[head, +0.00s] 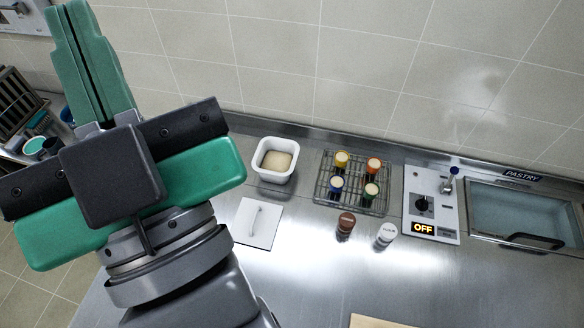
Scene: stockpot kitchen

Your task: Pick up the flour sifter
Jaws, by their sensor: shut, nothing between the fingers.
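A small white shaker (386,236) with dark lettering stands upright on the steel counter. It looks like the flour sifter, though the lettering is too small to read surely. A brown shaker (346,223) stands just to its left, apart from it. My gripper (70,6) is raised at the upper left, its green fingers pointing up and closed together with nothing between them. It is well away from both shakers.
A control box (431,204) and glass-covered well (524,218) are right. The front counter is mostly clear.

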